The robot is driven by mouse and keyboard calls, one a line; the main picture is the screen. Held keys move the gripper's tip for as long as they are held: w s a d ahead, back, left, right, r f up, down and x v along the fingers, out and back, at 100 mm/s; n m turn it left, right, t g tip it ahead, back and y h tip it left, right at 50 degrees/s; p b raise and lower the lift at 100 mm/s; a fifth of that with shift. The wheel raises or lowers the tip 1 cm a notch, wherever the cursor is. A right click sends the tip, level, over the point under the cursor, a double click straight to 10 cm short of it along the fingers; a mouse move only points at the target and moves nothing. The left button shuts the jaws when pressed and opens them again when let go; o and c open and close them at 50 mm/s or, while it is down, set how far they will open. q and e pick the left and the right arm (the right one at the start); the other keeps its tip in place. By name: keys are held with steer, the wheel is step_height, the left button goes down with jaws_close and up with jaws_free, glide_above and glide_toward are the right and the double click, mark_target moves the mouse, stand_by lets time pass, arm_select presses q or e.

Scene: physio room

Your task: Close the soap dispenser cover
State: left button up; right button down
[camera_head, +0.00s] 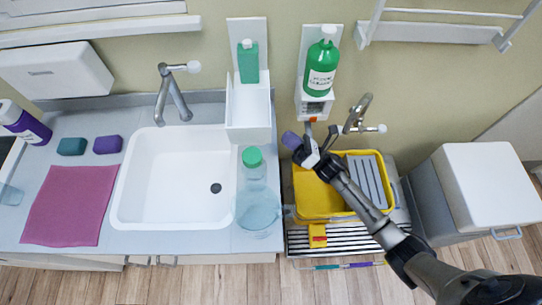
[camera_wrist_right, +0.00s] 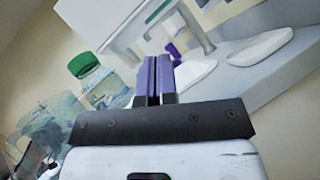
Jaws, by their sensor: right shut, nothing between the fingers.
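The soap dispenser (camera_head: 247,30) is on the wall behind the sink, with a teal cartridge (camera_head: 249,62) exposed in it. Its white cover (camera_head: 249,108) is open, hanging down and forward like a shallow tray. My right gripper (camera_head: 291,140) is shut and empty, its purple fingertips to the right of the cover and a little nearer the front, apart from it in the head view. In the right wrist view its purple fingers (camera_wrist_right: 154,78) are together, with white parts beyond them that I cannot clearly identify. My left gripper is not in view.
A clear bottle with a green cap (camera_head: 254,170) stands at the counter's right, below the cover. A second wall holder (camera_head: 311,104) with a green bottle (camera_head: 321,68) is to the right. A tap (camera_head: 357,112) and yellow bucket (camera_head: 310,197) are near my right arm.

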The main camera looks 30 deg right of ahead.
step_height(320, 180, down, 4)
steer(key=s+d+f+n+g+y+b, duration=0.15)
steer(key=n+g+y+b, duration=0.35)
steer(key=n+g+y, duration=0.8)
steer(key=a+r+n+h, duration=0.1)
steer(key=a, duration=0.1)
steer(key=a+r+n+t+h+p, duration=0.1)
steer(key=a+r+h, duration=0.1)
steer(key=w+a+r+n+h+p, duration=0.1)
steer(key=a+r, duration=0.1)
steer(key=shift+w+r+t+h, duration=0.1)
steer(key=shift+r+t+h, duration=0.05)
steer(key=shift+t+h, duration=0.2)
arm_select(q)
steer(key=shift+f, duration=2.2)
arm_select(e)
steer(key=shift+x, duration=0.9)
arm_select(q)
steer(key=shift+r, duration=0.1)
arm_select(e)
steer(key=shift+r, duration=0.1)
